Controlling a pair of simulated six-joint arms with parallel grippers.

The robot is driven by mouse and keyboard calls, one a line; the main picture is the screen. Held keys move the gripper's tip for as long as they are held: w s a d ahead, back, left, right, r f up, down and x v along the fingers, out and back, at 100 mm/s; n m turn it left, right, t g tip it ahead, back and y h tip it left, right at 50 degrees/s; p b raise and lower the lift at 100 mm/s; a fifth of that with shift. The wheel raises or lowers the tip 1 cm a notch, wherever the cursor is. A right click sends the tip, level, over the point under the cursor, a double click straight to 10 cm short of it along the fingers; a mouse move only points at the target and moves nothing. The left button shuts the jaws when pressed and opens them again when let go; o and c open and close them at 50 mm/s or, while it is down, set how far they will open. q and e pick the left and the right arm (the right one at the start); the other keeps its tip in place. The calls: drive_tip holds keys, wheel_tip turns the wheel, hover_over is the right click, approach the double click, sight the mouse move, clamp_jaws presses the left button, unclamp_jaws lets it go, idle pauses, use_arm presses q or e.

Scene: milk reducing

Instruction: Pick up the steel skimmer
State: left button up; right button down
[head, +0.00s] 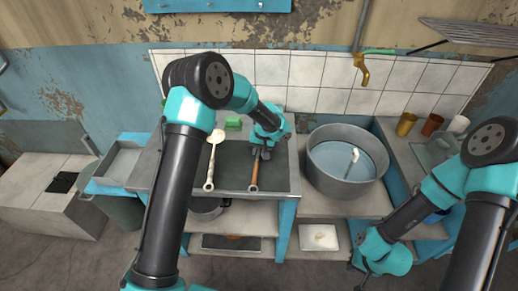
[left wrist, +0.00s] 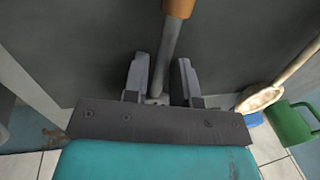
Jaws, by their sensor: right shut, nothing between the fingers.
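The steel skimmer, with a brown handle (head: 254,175) toward the front, lies on the dark counter top. In the left wrist view its grey metal shaft (left wrist: 169,45) runs between the two fingers. Its head is hidden behind my gripper. My left gripper (head: 259,151) is over the shaft, just beyond the handle. It is open in the left wrist view (left wrist: 162,82), with a finger on each side of the shaft and gaps visible. My right gripper (head: 358,268) hangs low at the right, in front of the counter, shut and empty.
A pale wooden ladle (head: 214,155) lies left of the skimmer. A green object (head: 233,124) sits behind. A large metal pot (head: 345,186) stands right, with a white-ended utensil in it. Several cups, including a brass one (head: 405,124), stand at far right.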

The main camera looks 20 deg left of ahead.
use_arm(q)
clamp_jaws()
drive_tip(key=shift+r, duration=1.75)
drive_tip(key=s+d, duration=0.1)
drive_tip(key=s, duration=0.4)
drive_tip(key=s+d+r, duration=0.1)
drive_tip(key=s+d, duration=0.1)
drive_tip(key=s, duration=0.3)
drive_tip(key=s+d, duration=0.1)
drive_tip(key=s, duration=0.4)
drive_tip(key=shift+s+d+r, duration=0.15)
drive_tip(key=shift+s+r, duration=0.05)
drive_tip(key=shift+r, duration=0.05)
